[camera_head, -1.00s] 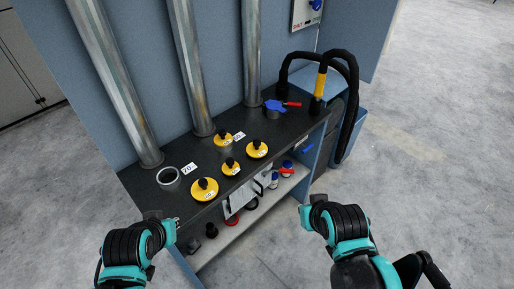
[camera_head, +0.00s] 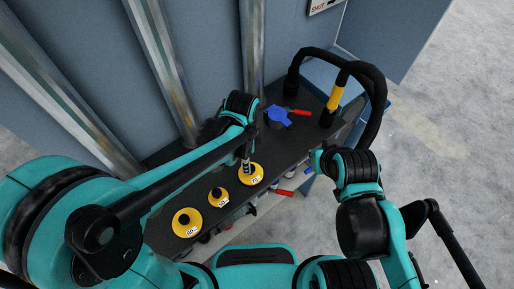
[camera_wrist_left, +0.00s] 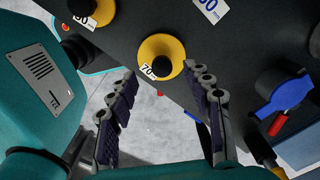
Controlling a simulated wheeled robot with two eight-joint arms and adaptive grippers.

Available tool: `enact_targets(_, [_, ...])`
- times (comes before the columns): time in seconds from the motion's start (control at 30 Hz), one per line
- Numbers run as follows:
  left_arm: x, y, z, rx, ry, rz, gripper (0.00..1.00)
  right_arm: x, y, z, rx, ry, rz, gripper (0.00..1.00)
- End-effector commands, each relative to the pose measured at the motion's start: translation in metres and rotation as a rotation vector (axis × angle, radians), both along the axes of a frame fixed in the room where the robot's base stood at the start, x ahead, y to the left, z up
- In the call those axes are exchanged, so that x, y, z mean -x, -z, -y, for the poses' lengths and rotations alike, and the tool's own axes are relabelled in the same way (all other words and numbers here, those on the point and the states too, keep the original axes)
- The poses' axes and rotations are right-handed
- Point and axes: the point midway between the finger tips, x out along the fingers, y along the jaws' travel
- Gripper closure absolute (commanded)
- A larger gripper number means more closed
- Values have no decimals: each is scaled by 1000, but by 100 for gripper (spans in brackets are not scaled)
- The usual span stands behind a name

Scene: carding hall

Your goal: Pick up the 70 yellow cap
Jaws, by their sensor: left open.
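The yellow cap marked 70 (camera_wrist_left: 150,50) has a black knob and lies on the dark bench top in the left wrist view. It also shows in the head view (camera_head: 257,180), partly covered by my left gripper. My left gripper (camera_head: 247,165) is above this cap, pointing down. In the left wrist view its two fingers (camera_wrist_left: 166,88) are spread apart with nothing between them, and the cap is beyond the tips. My right gripper (camera_head: 315,161) is right of the bench; its fingers are too unclear to read.
Two more yellow caps (camera_head: 187,222) (camera_head: 218,197) lie to the left on the bench (camera_head: 291,143). A blue valve with a red handle (camera_head: 278,116) and a black hose with a yellow band (camera_head: 336,97) are to the right. Metal pipes (camera_head: 164,72) stand behind.

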Motion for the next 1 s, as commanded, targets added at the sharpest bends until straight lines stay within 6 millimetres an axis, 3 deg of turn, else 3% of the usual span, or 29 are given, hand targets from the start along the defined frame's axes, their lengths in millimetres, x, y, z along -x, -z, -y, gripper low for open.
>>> enact_targets(0.6, [-2, 76, 13, -4, 34, -11, 50, 0, 27, 0, 0, 0, 0, 100])
enact_targets(0.93, [-2, 81, 12, -4, 33, -11, 50, 0, 27, 0, 0, 0, 0, 100])
enact_targets(1.0, [-2, 81, 12, -4, 33, -11, 68, 0, 27, 0, 0, 0, 0, 100])
